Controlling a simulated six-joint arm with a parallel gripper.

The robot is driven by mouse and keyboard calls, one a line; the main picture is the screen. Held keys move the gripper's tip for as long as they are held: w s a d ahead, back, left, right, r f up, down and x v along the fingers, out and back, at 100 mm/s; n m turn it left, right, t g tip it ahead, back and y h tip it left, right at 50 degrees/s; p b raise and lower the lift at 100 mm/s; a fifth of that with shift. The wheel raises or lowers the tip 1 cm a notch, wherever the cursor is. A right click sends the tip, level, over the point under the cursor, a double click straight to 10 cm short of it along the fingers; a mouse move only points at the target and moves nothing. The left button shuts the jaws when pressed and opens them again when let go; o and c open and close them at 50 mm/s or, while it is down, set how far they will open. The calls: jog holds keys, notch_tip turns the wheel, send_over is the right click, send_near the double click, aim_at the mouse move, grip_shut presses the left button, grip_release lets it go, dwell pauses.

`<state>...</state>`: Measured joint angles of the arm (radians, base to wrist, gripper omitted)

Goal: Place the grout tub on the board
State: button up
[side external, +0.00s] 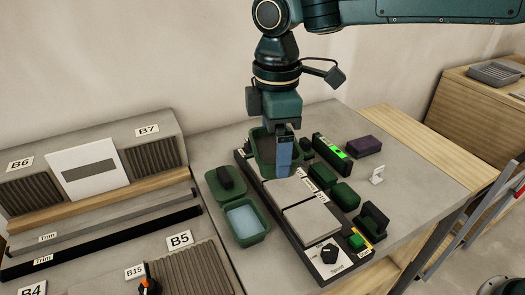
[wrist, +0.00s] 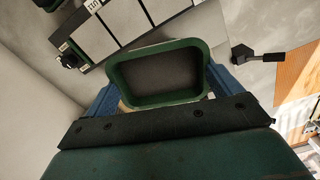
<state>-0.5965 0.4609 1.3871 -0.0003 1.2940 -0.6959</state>
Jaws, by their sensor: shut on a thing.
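The green grout tub (side external: 258,146), with a dark grey inside, is in my gripper (side external: 284,172). In the wrist view the tub (wrist: 157,101) sits between the two blue fingers of my gripper (wrist: 160,92). The board (side external: 301,246) is long and black and bears pale grey tiles (side external: 312,220). In the side view the tub overlaps the far end of the board; I cannot tell how high it is above it. The board's tiles (wrist: 125,22) also show beyond the tub in the wrist view. My near finger hides part of the tub.
A green tub of pale blue liquid (side external: 246,221) and a green tray with a black piece (side external: 226,180) stand left of the board. Green blocks (side external: 345,195), a level with a green light (side external: 331,153) and a purple block (side external: 364,146) stand to its right.

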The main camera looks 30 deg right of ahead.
jog(key=w+d+f+m, duration=0.2)
jog(key=w+d+m, duration=0.2)
jog(key=w+d, duration=0.7)
jog(key=m, duration=1.1)
send_near(386, 130)
jog(key=shift+f, duration=2.35)
jog(key=shift+f, duration=0.15)
jog(key=o, duration=0.9)
